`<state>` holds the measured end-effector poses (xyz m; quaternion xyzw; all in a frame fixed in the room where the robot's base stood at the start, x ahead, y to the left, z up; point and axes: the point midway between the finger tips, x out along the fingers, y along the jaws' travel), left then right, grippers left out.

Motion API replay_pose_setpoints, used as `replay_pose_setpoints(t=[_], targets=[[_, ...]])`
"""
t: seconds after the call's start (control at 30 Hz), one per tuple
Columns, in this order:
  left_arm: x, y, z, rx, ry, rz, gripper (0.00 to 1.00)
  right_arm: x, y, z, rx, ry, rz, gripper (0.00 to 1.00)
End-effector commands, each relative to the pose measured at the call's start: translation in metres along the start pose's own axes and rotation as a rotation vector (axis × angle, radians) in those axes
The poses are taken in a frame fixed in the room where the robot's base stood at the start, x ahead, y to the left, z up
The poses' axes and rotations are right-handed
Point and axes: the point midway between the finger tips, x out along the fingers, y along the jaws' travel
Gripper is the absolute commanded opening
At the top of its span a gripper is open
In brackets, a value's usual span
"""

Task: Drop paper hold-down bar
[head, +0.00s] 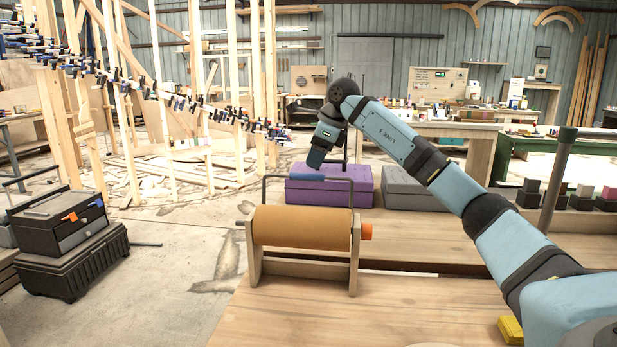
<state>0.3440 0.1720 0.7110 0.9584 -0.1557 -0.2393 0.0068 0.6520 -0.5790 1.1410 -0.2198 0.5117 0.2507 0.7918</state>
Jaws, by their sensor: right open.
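The paper holder has a wooden frame (355,262) and carries a roll of brown paper (302,228); an orange knob (367,232) is on its right end. The dark metal hold-down bar (265,190) stands raised above the roll, with a blue grip (322,178) along its top. My right gripper (316,165) points down just above the blue grip. It is open and empty; its fingers are small here, and I cannot tell whether they touch the grip. My left gripper is not in view.
A purple case (365,185) and a grey case (410,190) stand behind the holder. The wooden bench top (420,310) is mostly clear to the right, with a yellow block (511,330) near the front. A black toolbox (70,255) is on the left.

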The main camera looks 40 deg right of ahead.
Motion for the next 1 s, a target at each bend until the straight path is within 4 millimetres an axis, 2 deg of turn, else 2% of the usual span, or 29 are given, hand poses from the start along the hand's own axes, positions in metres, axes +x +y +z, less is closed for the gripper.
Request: replay_pose_setpoints(t=[0.03,0.23,0.4,0.67,0.87,0.9,1.0], targets=[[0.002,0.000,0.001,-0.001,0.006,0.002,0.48,0.013,0.001,-0.001,0.000,0.002,0.003,0.48],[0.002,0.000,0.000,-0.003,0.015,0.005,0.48,0.040,0.000,0.000,0.000,0.001,0.001,0.48],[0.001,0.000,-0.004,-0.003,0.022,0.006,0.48,0.048,0.000,0.000,0.000,-0.001,0.000,0.48],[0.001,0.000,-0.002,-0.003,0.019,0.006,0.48,0.048,0.000,0.000,0.000,-0.001,0.000,0.48],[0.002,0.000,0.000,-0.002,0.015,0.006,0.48,0.048,0.000,0.000,0.000,-0.001,0.000,0.05],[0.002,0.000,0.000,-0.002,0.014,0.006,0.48,0.048,0.000,0.000,0.000,-0.001,0.000,0.00],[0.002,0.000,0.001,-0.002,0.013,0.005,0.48,0.048,0.000,0.000,0.000,-0.001,0.000,0.00]])
